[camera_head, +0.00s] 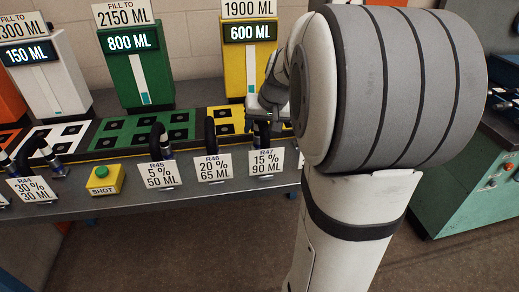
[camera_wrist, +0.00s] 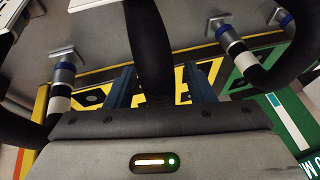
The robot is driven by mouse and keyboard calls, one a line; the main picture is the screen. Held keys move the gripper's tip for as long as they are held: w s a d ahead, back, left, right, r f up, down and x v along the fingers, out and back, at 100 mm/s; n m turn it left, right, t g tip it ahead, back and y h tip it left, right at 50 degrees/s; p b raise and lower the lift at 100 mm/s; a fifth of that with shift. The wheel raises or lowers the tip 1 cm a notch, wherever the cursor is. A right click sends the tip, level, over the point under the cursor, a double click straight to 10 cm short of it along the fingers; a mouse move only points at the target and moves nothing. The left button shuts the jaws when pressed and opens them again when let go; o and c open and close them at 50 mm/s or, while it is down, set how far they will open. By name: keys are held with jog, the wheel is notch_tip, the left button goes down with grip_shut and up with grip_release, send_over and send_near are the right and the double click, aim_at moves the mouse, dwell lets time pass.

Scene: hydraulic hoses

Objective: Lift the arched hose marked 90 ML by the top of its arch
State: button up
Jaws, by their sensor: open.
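The arched hose marked 90 ML (camera_head: 263,133) is black and stands behind its white R47 card (camera_head: 267,161) on the bench. My gripper (camera_head: 267,108) is at the top of this hose, and my arm hides part of the area to its right. In the wrist view a thick black hose arch (camera_wrist: 150,42) runs between the two bluish fingers of my gripper (camera_wrist: 158,86). The fingers are apart, with gaps visible on both sides of the hose. The lower part of the arch is hidden behind the gripper body.
The R46 hose (camera_head: 210,133), marked 65 ML, stands close on the left, and the R45 hose (camera_head: 158,138) farther left. Yellow (camera_head: 250,62) and green (camera_head: 138,70) display units stand behind.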

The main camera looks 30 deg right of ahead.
grip_shut()
dwell(0.5)
jog(key=shift+r, duration=0.1)
